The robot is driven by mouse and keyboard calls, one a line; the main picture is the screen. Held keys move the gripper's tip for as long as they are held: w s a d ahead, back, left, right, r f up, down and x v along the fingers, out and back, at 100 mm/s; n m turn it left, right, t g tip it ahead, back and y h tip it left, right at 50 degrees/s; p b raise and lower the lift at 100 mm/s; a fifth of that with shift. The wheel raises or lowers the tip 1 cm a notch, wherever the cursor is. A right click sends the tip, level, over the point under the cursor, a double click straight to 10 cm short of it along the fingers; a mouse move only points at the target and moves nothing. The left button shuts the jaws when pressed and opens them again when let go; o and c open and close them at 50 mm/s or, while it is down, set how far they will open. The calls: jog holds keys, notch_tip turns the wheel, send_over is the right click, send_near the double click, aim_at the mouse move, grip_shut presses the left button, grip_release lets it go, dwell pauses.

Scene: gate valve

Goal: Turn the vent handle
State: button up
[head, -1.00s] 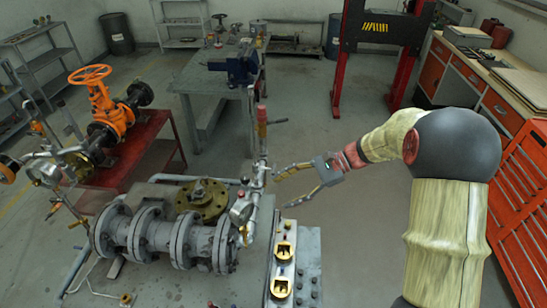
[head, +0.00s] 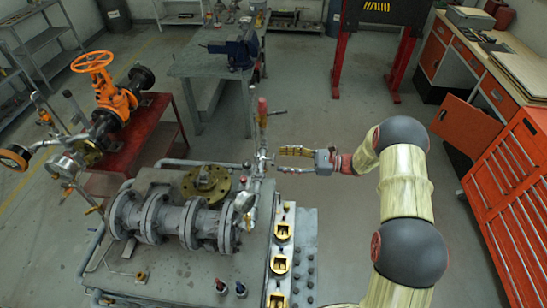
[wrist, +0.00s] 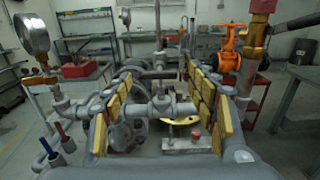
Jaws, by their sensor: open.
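A vertical pipe (head: 262,165) with a valve and red top (head: 262,110) rises at the right side of the grey valve assembly. A short dark lever (head: 277,113) sticks out to its right. I cannot tell for certain which handle is the vent handle. My gripper (head: 281,153) is open, just right of this pipe, fingers pointing at it. In the wrist view my yellow-padded fingers (wrist: 158,82) stand apart on both sides of a grey pipe fitting (wrist: 160,106). Contact cannot be told. A dark lever (wrist: 294,22) on a brass valve (wrist: 257,32) shows at upper right.
A pressure gauge (wrist: 31,35) stands left of my gripper in the wrist view. The flanged grey pipe (head: 171,222) lies left of the vertical pipe. An orange valve (head: 115,101) stands on a red table at left. Red drawers (head: 515,180) are at right. Open floor lies between.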

aim_at(274, 158)
jog(key=shift+w+a+p, duration=0.15)
jog(key=shift+w+a, duration=0.05)
jog(key=shift+a, duration=0.85)
jog(key=shift+w+a+p, duration=0.15)
jog(key=shift+w+a, duration=0.05)
jog(key=shift+a, duration=0.85)
jog(key=shift+c, duration=0.2)
jog(key=c, duration=1.1)
jog(key=shift+c, duration=0.3)
